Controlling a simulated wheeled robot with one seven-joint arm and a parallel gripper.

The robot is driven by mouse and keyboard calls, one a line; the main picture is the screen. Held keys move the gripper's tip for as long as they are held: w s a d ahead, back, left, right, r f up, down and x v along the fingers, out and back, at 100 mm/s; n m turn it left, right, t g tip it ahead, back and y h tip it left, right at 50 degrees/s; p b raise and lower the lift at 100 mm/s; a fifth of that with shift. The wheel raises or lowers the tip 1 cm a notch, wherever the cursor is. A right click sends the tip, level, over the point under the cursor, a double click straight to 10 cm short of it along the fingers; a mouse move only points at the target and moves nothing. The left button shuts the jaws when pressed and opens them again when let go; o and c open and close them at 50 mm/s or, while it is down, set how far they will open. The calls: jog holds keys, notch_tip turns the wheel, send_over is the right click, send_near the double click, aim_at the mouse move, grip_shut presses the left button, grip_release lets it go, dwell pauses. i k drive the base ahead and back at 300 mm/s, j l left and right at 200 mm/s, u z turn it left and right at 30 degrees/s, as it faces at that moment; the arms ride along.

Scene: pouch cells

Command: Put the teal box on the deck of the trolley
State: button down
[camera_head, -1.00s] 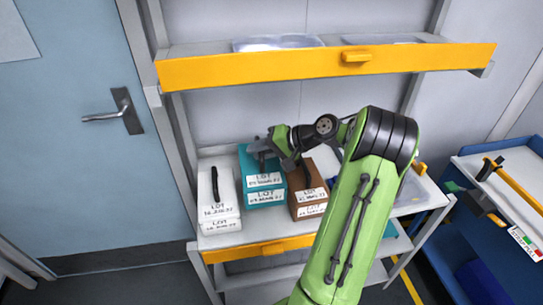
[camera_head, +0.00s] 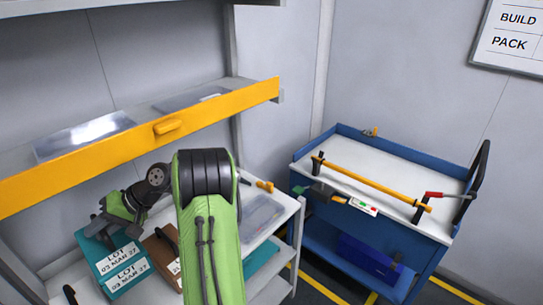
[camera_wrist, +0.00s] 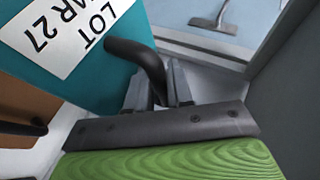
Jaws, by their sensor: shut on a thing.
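The teal box (camera_head: 119,263), with white LOT labels, is at the lower left of the head view, beside a brown box. My gripper (camera_head: 103,222) is above it. In the wrist view, the fingers (camera_wrist: 160,92) are shut on its black curved handle (camera_wrist: 137,54), and its teal side (camera_wrist: 93,75) fills the upper left. I cannot tell whether the box touches the shelf. The blue trolley (camera_head: 375,235) stands to the right, apart from the box. Its pale deck (camera_head: 395,160) has a clear middle, with a yellow bar along the near side.
The brown box (camera_head: 160,250) is close by the teal box. A yellow-edged upper shelf (camera_head: 225,104) overhangs the boxes. A clear tray (camera_head: 262,215) lies on the lower shelf. The trolley has a black push handle (camera_head: 478,168) and a blue bin (camera_head: 370,257) below.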

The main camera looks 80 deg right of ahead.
aim_at(402, 186)
jog(key=k+j, duration=0.85)
